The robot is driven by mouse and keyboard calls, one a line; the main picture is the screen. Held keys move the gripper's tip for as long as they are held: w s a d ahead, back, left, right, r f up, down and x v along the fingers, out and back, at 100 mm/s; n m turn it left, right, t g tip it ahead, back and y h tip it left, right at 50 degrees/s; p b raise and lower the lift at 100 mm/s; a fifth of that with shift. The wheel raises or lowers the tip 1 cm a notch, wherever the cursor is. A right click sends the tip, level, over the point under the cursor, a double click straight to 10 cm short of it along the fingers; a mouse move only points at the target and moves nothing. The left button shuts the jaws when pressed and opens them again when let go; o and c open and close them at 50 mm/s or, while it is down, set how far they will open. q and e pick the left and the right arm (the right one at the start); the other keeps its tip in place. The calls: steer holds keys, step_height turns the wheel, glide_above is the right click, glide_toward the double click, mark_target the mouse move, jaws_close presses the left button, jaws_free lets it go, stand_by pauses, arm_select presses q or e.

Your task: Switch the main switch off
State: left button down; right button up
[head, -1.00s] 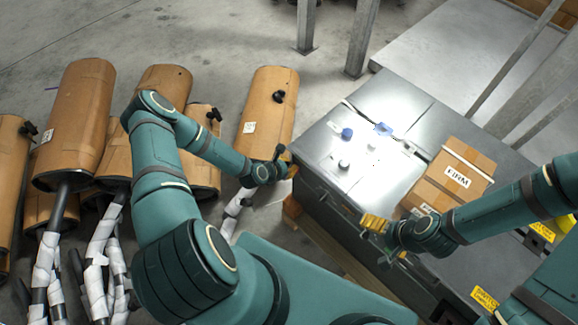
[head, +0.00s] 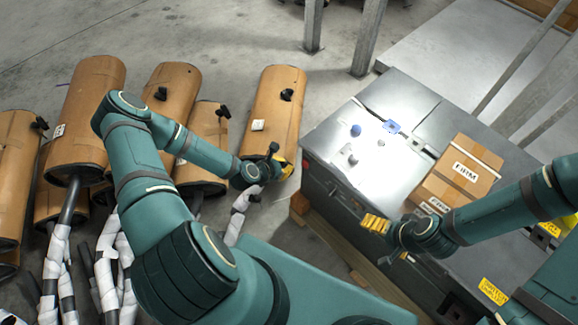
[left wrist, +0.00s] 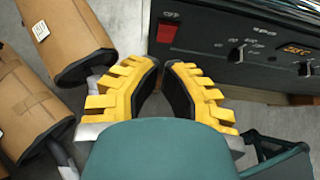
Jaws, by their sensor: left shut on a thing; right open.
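The main switch (left wrist: 167,33) is a red rocker under an "OFF" label, at the left end of the dark front panel (left wrist: 230,50) in the left wrist view. I cannot tell how the rocker is set. My left gripper (left wrist: 162,63) has its yellow fingers together, tips just below the switch in that view, with a gap to the panel. Nothing shows clearly between the tips. In the head view the left gripper (head: 284,167) is beside the near left corner of the grey cabinet (head: 335,180). My right gripper (head: 374,223) is open and empty near the cabinet's front edge.
Several brown mufflers (head: 272,110) with wrapped pipes stand left of the cabinet, one close behind my left gripper. A cardboard box (head: 457,171) and small blue and grey parts (head: 356,130) lie on the cabinet top. The panel also has knobs (left wrist: 238,53).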

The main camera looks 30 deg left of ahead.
arm_select(q)
steer(key=shift+w+r+v, duration=0.1)
steer(key=shift+r+v, duration=0.05)
steer(key=shift+v, duration=0.8)
steer(key=shift+w+r+v, duration=0.15)
steer(key=shift+v, duration=0.85)
steer(key=shift+d, duration=0.1)
steer(key=s+d+r+m+g, duration=0.3)
steer(key=d+m, duration=0.5)
steer(key=m, duration=0.7)
steer(key=s+d+r+m+g, duration=0.4)
steer(key=s+d+m, duration=0.3)
steer(key=m, duration=0.8)
steer(key=shift+s+d+r+g, duration=0.25)
steer(key=shift+d+r+g, duration=0.1)
steer(key=shift+r, duration=0.3)
